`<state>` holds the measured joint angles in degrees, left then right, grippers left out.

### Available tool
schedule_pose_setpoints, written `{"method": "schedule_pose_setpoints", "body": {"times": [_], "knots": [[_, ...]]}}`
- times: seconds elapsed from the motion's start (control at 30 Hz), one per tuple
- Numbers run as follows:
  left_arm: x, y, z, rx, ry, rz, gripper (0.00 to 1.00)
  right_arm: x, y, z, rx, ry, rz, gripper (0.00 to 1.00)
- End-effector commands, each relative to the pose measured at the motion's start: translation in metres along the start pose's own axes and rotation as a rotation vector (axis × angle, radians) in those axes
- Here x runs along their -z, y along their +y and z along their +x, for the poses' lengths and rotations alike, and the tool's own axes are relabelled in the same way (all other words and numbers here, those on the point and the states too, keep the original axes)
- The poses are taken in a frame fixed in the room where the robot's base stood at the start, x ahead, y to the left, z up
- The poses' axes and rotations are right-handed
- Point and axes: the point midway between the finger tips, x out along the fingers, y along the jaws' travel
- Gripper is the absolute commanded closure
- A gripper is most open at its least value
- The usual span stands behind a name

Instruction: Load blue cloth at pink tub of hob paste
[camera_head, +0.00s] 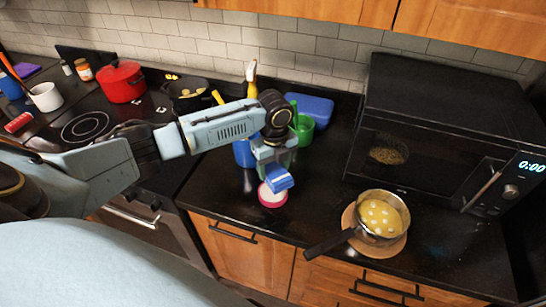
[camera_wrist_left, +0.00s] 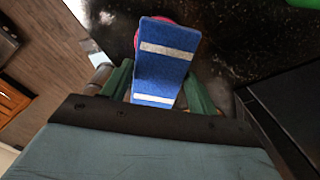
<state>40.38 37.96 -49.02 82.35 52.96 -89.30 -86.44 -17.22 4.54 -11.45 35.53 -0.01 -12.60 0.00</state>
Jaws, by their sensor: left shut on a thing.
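The blue cloth (camera_head: 280,181) is folded, with pale stripes, and hangs from my left gripper (camera_head: 273,163) above the counter. In the left wrist view the cloth (camera_wrist_left: 163,60) stands between the green fingers of my left gripper (camera_wrist_left: 158,90), which is shut on it. The pink tub of hob paste (camera_head: 272,196) sits on the black counter, just below the cloth. Its lid looks pale with a pink rim. In the wrist view only a bit of the tub's pink edge (camera_wrist_left: 168,20) shows behind the cloth. Whether cloth and tub touch, I cannot tell. My right gripper is in neither view.
A blue container (camera_head: 243,154), a green cup (camera_head: 303,129) and a blue box (camera_head: 311,107) stand behind the gripper. A pan of yellow food (camera_head: 380,216) stands at the right, before a black microwave (camera_head: 440,140). Counter between tub and pan is clear.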

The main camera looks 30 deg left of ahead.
Motion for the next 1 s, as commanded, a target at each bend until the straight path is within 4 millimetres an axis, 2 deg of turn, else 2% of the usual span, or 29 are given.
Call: {"method": "schedule_pose_setpoints", "body": {"times": [0.1,0.27,0.8,1.0], "knots": [[-0.003,0.002,0.000,-0.002,-0.003,0.061,0.59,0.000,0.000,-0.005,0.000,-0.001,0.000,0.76],[-0.004,0.002,0.006,-0.003,-0.004,0.082,0.59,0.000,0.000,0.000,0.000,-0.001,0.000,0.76],[-0.004,0.003,0.056,-0.003,-0.005,0.079,0.59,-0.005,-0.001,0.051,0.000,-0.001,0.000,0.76],[-0.004,0.003,0.062,-0.002,-0.005,0.079,0.59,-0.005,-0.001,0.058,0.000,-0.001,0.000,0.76]]}}
